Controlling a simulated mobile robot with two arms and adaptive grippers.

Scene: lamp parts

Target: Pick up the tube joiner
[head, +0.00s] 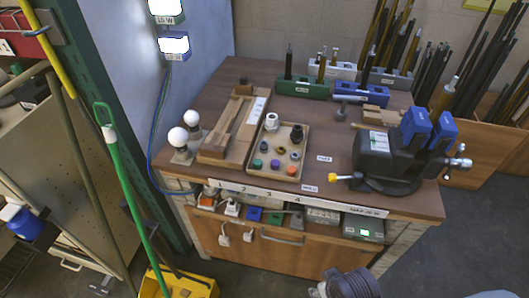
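No part can be clearly told as the tube joiner at this size. A shallow tan tray (262,172) on the workbench holds several small fittings. Among them are a white one (272,120), a dark one (297,133), a purple one (276,165), a teal one (257,164) and an orange one (292,170). A grey T-shaped piece (340,112) stands behind and right of the tray.
A black vise with blue jaws (385,160) stands at the workbench's right (325,205). Green (303,88) and blue (361,94) holders line the back. White bulbs (178,137) stand left. A green pole (135,205) leans left. The front-centre top between tray and vise is mostly clear.

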